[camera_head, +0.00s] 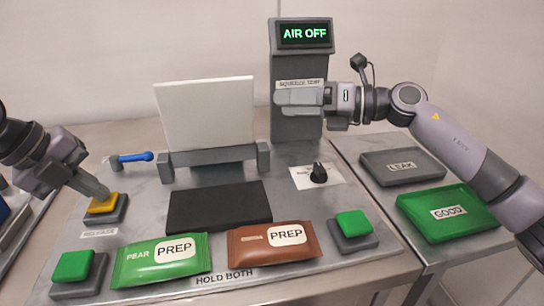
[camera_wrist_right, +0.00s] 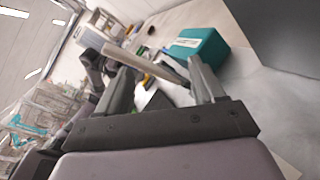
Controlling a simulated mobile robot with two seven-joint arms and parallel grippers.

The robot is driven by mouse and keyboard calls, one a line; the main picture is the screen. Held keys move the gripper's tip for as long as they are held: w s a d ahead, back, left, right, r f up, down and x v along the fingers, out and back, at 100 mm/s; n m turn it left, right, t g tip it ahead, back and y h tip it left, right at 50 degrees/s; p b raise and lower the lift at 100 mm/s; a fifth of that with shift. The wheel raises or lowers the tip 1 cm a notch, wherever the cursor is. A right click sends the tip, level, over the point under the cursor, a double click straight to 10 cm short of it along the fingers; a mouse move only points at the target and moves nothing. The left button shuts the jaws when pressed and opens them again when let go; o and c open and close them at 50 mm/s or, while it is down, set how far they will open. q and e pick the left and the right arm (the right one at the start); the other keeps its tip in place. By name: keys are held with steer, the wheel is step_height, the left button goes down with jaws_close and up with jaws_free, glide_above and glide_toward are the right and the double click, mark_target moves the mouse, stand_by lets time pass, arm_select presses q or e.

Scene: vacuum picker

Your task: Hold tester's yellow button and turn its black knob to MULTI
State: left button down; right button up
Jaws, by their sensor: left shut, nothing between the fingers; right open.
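The tester is a grey metal bench top with a grey post (camera_head: 297,75) whose screen reads AIR OFF. The yellow button (camera_head: 103,206) sits on a dark base at the left. My left gripper (camera_head: 104,193) is shut and empty, its fingertips at the top of the yellow button, apparently touching it. The black knob (camera_head: 318,174) stands on a white label plate right of centre; its lettering is too small to read. My right gripper (camera_head: 299,97) is open and empty, level in front of the post, above the knob and apart from it. It also shows in the right wrist view (camera_wrist_right: 167,85).
Green PEAR (camera_head: 140,272) and brown (camera_head: 255,258) packets lie in front between two green buttons (camera_head: 72,266) (camera_head: 353,223). A white panel (camera_head: 206,112) stands behind a black pad (camera_head: 200,208). A blue-handled lever (camera_head: 137,157) is left. LEAK (camera_head: 378,171) and GOOD (camera_head: 420,207) trays are right.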

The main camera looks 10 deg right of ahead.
steer(key=n+g+h, duration=0.1)
steer(key=n+g, duration=0.1)
steer(key=n+g+h, duration=0.5)
steer(key=n+h, duration=0.5)
steer(key=n, duration=0.1)
glide_toward(320, 167)
steer(key=x, duration=0.8)
steer(key=shift+f, duration=0.25)
steer(key=c, duration=1.1)
